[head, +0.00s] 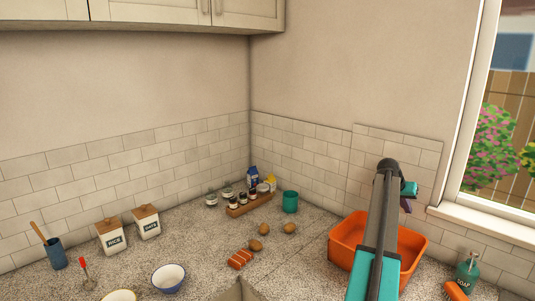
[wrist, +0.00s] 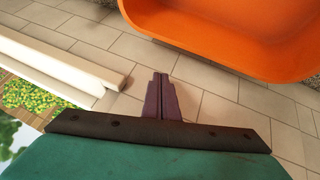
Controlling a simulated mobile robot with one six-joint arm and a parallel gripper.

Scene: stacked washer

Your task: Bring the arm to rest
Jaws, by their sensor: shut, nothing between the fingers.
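My arm rises over the right side of the counter in the head view, in front of the orange tub. My gripper (head: 407,204) is at its far end, above the tub and near the tiled wall, partly hidden behind the arm. In the wrist view my gripper (wrist: 161,82) shows its two dark purple fingers together, with nothing between them. The orange tub (head: 345,241) stands on the counter; its orange wall also fills the top right of the wrist view (wrist: 230,40), apart from the fingers.
The window sill (head: 485,222) is right of my gripper. A soap bottle (head: 467,269) and an orange brush (head: 455,291) stand right of the tub. A teal cup (head: 290,202), potatoes (head: 264,229) and a spice rack (head: 247,204) lie left. Wall cabinets (head: 180,12) hang upper left.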

